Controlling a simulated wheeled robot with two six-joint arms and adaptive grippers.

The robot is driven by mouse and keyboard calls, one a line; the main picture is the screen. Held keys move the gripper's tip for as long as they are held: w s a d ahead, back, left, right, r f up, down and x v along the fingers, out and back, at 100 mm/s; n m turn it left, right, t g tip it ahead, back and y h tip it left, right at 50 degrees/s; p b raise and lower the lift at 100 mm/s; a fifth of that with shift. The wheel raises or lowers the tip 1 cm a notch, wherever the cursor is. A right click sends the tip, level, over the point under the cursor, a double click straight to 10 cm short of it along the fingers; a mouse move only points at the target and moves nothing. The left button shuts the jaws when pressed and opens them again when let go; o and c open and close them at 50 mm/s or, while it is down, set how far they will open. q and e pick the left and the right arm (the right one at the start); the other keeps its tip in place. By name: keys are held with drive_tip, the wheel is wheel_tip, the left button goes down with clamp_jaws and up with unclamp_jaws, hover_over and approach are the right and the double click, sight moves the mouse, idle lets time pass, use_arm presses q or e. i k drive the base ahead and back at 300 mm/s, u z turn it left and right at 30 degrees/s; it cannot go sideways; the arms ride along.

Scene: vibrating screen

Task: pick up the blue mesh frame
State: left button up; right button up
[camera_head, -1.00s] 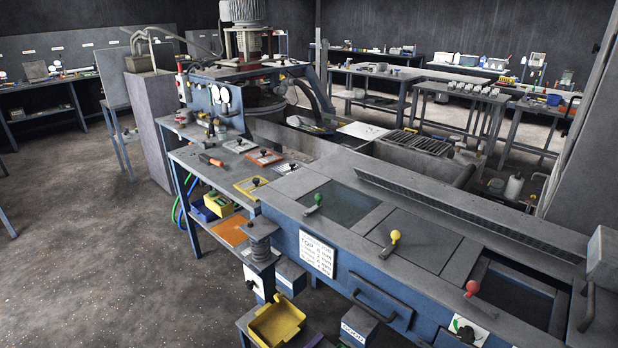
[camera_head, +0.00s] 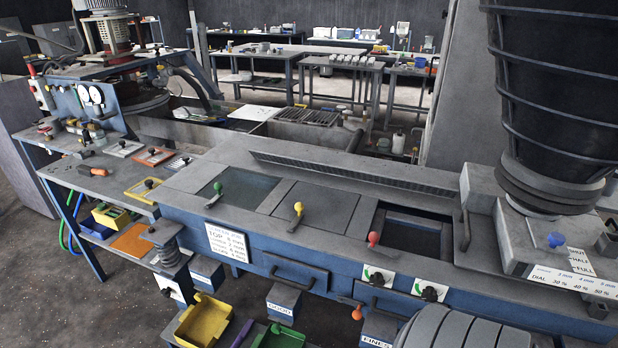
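I cannot pick out a blue mesh frame for certain. Several small flat frames with dark knobs lie on the side bench (camera_head: 105,167) at left: a pale one (camera_head: 122,149), an orange-red one (camera_head: 156,158), a grey one (camera_head: 184,164) and a yellow one (camera_head: 136,190). None of them looks clearly blue. The blue vibrating screen machine (camera_head: 330,240) has panels on top with a green knob (camera_head: 217,187), a yellow knob (camera_head: 298,208) and a red knob (camera_head: 373,238). Neither of my grippers is in view.
A large dark ribbed hopper (camera_head: 557,90) stands at right. Below the machine are a yellow bin (camera_head: 203,320) and a green bin (camera_head: 280,337). Work tables (camera_head: 345,65) stand behind. Open floor lies at lower left (camera_head: 60,300).

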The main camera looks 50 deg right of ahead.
sight(175, 165)
drive_tip(key=u, duration=0.85)
drive_tip(key=k, duration=1.3)
drive_tip(key=z, duration=1.8)
drive_tip(key=k, duration=0.6)
drive_tip(key=u, duration=1.3)
drive_tip(key=i, duration=1.65)
drive_tip(key=z, duration=0.9)
drive_tip(key=i, duration=0.55)
drive_tip(key=z, duration=0.4)
